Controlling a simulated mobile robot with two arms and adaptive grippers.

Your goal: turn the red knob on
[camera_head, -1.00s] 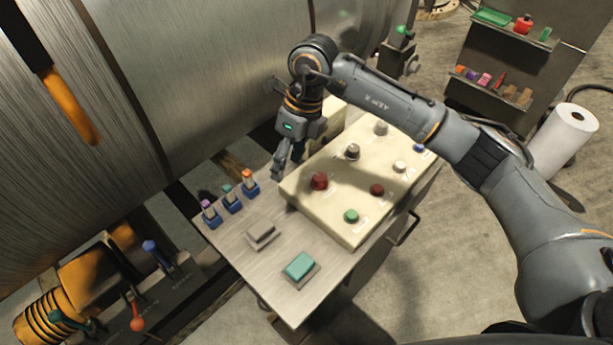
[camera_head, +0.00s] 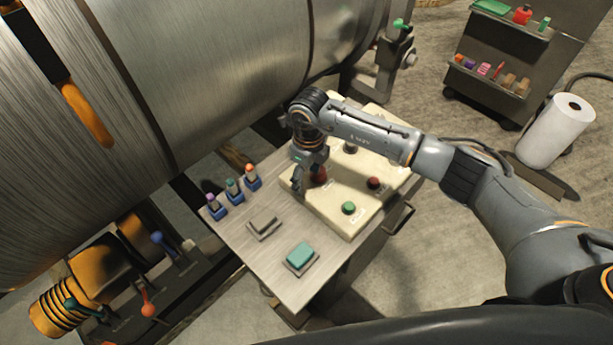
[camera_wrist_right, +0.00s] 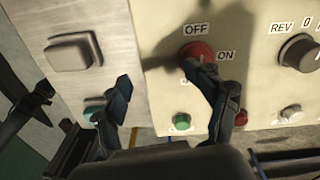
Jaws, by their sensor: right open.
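The red knob (camera_head: 320,175) is on the cream control box (camera_head: 335,218), partly hidden by my right gripper (camera_head: 307,180). In the right wrist view the red knob (camera_wrist_right: 197,50) sits between printed OFF and ON labels, OFF above it and ON to its right. My right gripper (camera_wrist_right: 158,80) is open there. One finger overlaps the knob's lower edge; the other is to the left over the metal panel. I cannot tell if the finger touches the knob. The knob's pointer direction is unclear. My left gripper is not in view.
On the metal panel are a teal button (camera_head: 299,255), a grey button (camera_head: 264,222) and blue-based switches (camera_head: 232,188). A large metal cylinder (camera_head: 230,60) stands behind.

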